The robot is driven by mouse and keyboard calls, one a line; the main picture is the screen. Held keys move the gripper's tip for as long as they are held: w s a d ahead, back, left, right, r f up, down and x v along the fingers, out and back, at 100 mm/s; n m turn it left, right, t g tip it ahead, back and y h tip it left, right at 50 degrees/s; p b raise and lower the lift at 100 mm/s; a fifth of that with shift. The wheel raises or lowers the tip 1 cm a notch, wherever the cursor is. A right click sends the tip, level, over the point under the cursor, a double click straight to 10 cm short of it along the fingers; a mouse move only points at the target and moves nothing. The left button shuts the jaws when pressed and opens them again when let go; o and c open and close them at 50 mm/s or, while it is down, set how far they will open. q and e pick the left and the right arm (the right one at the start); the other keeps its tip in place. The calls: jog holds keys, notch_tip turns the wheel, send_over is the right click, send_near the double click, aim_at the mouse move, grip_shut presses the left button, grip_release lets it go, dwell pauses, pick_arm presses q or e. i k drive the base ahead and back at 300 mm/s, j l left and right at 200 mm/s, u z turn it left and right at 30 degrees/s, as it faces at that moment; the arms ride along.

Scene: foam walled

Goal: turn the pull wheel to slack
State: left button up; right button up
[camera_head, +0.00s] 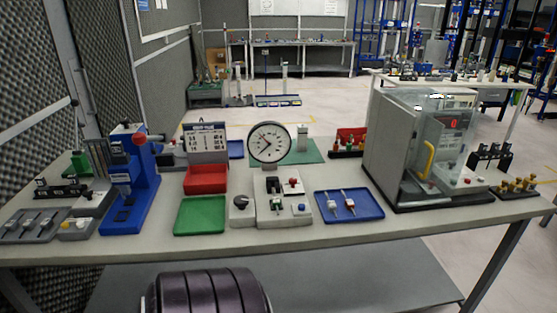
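A pull tester with a round white dial gauge (269,143) stands near the middle of the bench. Its pale base (268,214) carries small clamps, a red knob (294,181) and a blue button (301,208). A dark round knob on a grey block (241,203) sits at the left of this base, and it looks like the pull wheel. Its markings are too small to read, so I cannot tell its setting. Neither of my grippers is in view.
A green tray (201,216) and red bin (206,179) lie left of the tester. A blue tray (349,205) with two small parts lies right. A blue press (130,190) stands at left, and a clear-guarded machine (415,150) at right. Little bench is free.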

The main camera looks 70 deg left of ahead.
aim_at(240, 201)
jog(key=u, duration=1.85)
